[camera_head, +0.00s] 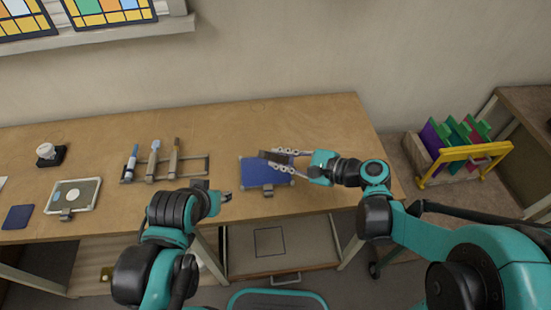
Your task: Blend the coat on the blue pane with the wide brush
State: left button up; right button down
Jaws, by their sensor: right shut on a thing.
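The blue pane (257,174) lies flat on the wooden table, in a holder with a small clip at its front edge. My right gripper (280,159) is over the pane's right and far part, shut on a dark, flat thing (267,156) that looks like the wide brush. Its bristles are hard to make out, and I cannot tell whether it touches the pane. My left gripper (224,197) is near the table's front edge, left of the pane, with nothing visible in it; its finger gap is unclear.
A rack (191,168) with several upright-lying tools stands left of the pane. Further left are a framed pale plate (73,195), a dark blue pad (17,217) and a small white-topped pot (46,151). A yellow-railed rack (462,152) of coloured panes stands right of the table.

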jog(key=shift+r+p, duration=0.55)
jog(key=shift+r, duration=0.15)
pick_arm(q)
jog(key=shift+b, duration=0.5)
pick_arm(e)
jog(key=w, duration=0.2)
jog(key=w+a, duration=0.1)
jog(key=w, duration=0.2)
jog(key=shift+w+a+f, duration=0.1)
jog(key=shift+w+a, duration=0.05)
pick_arm(q)
jog(key=shift+f, duration=0.1)
pick_arm(e)
jog(key=shift+f, duration=0.1)
pick_arm(q)
jog(key=shift+f+b, duration=0.25)
jog(key=shift+b, duration=0.15)
pick_arm(e)
jog(key=shift+f, duration=0.25)
pick_arm(q)
jog(key=shift+f, duration=0.2)
pick_arm(e)
jog(key=shift+f, duration=0.25)
pick_arm(q)
jog(key=shift+f+b, duration=0.2)
jog(key=shift+b, duration=0.25)
pick_arm(e)
jog(key=s+a, duration=0.2)
jog(key=a, duration=1.1)
jog(key=shift+s, duration=0.35)
